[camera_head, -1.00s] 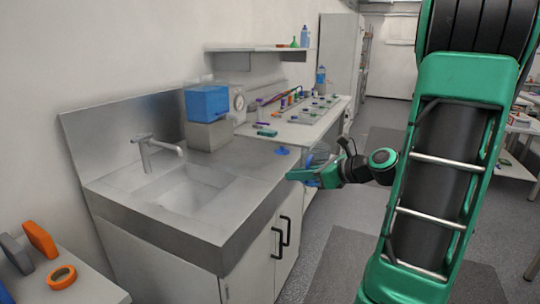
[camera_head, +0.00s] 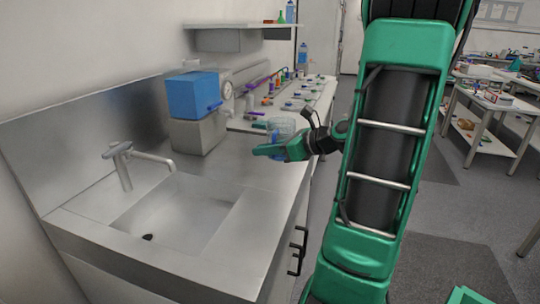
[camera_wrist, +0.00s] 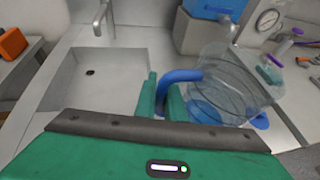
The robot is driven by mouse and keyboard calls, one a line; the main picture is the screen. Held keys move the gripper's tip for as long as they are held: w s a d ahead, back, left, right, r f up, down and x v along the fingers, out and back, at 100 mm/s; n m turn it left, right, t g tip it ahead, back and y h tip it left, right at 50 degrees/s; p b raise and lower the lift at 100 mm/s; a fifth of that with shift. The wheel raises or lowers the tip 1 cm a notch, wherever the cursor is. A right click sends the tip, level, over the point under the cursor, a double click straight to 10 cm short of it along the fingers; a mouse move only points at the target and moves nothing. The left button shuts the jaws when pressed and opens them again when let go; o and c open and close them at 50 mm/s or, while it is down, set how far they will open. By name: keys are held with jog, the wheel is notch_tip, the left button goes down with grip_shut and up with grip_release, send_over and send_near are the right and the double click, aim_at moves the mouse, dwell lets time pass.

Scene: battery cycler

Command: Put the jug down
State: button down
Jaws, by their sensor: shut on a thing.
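The jug (camera_wrist: 228,82) is clear with blue parts and a blue handle (camera_wrist: 182,76). In the wrist view it is right of my fingers. In the head view the jug (camera_head: 284,124) shows small behind my gripper (camera_head: 268,151), by the right end of the steel counter. My gripper (camera_wrist: 163,100) is shut on the jug's handle, with a green finger on each side of it. I cannot tell whether the jug's base touches the counter. The steel counter (camera_head: 262,206) has a sink basin (camera_head: 180,215) and a tap (camera_head: 122,165).
A blue box (camera_head: 193,95) sits on a grey block (camera_head: 197,137) at the counter's back, with a gauge (camera_head: 227,90) beside it. A bench (camera_head: 318,103) with bottles and small parts lies beyond. Bare steel lies between sink and gripper. An orange item (camera_wrist: 12,43) is at far left.

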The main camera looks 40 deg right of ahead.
jog(key=w+d+f, duration=0.2)
jog(key=w, duration=0.1)
jog(key=w+d+f, duration=0.1)
jog(key=w+f, duration=0.1)
jog(key=w, duration=0.2)
jog(key=w+d+f, duration=0.2)
jog(key=w+f, duration=0.1)
jog(key=shift+w+d, duration=0.3)
jog(key=shift+w, duration=0.1)
notch_tip(320, 180, down, 4)
jog(key=shift+f, duration=0.1)
jog(key=c, duration=1.8)
grip_release()
jog(key=shift+c, duration=0.2)
